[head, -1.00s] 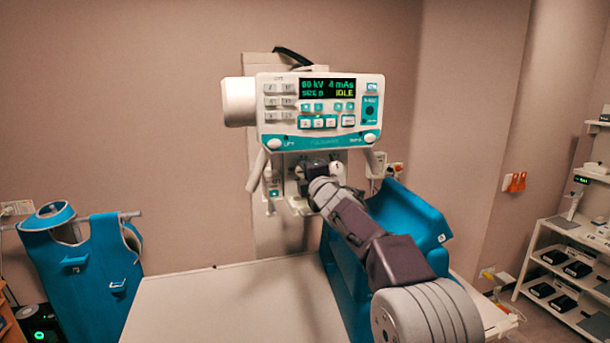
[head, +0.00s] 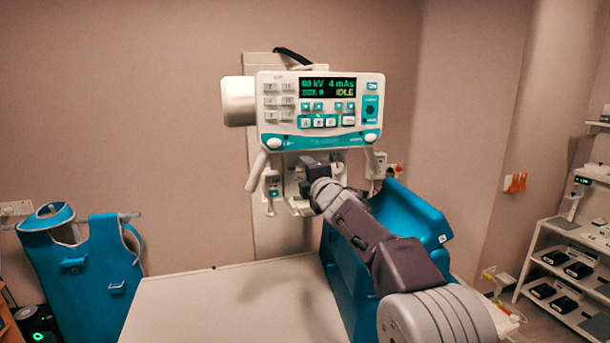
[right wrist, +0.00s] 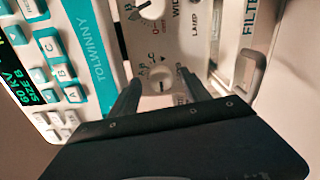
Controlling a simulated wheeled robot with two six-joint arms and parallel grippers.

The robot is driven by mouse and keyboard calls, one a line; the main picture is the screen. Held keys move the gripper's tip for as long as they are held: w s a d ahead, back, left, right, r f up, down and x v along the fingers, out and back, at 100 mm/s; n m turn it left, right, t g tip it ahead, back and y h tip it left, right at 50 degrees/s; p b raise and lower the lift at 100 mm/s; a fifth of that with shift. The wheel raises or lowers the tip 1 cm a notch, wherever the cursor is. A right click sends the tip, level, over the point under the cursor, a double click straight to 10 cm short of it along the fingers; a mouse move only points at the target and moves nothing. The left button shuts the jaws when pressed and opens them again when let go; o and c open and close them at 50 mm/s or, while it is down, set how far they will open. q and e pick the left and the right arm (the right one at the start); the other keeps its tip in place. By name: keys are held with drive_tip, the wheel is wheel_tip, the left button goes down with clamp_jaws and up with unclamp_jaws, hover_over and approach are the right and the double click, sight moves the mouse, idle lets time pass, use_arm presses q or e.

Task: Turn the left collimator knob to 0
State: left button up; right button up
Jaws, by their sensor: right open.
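The left collimator knob (right wrist: 160,80) is a small pale round dial on the light panel under the control head, seen sideways in the right wrist view. A second knob (right wrist: 151,8) sits above it there, beside the word starting "WID". My right gripper (right wrist: 157,88) is open, one dark finger on each side of the left knob. I cannot tell whether either finger touches it. The knob's setting is too small to read surely. In the head view my right gripper (head: 306,172) is at the collimator below the control head and largely hides the knobs. My left gripper is not in view.
The control head (head: 320,112) hangs just above my right gripper; its display says IDLE. A handle (head: 256,170) slants down at its left. A white table (head: 220,305) and a blue padded support (head: 410,225) lie below. A blue apron (head: 82,262) hangs at left.

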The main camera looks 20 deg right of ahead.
drive_tip(key=s+b, duration=0.1)
drive_tip(key=s, duration=0.6)
drive_tip(key=shift+s+d+b, duration=0.15)
drive_tip(key=shift+s+b, duration=0.15)
drive_tip(key=shift+s, duration=0.1)
drive_tip(key=s+a+f+m+g+h, duration=0.1)
drive_tip(key=s+f+m+g, duration=0.35)
drive_tip(key=f, duration=1.05)
drive_tip(key=s+f+m+g, duration=0.4)
drive_tip(key=s+f, duration=0.1)
drive_tip(key=f, duration=0.9)
drive_tip(key=s+f+m+g, duration=0.4)
drive_tip(key=s+f+m, duration=0.2)
drive_tip(key=s, duration=0.5)
drive_tip(key=s+a+f+m+g, duration=0.1)
drive_tip(key=s+f+m+g, duration=0.3)
drive_tip(key=s+f, duration=0.5)
drive_tip(key=shift+s+a+f+m+y, duration=0.25)
drive_tip(key=shift+s+a+m+y, duration=0.05)
drive_tip(key=shift+s+m, duration=0.65)
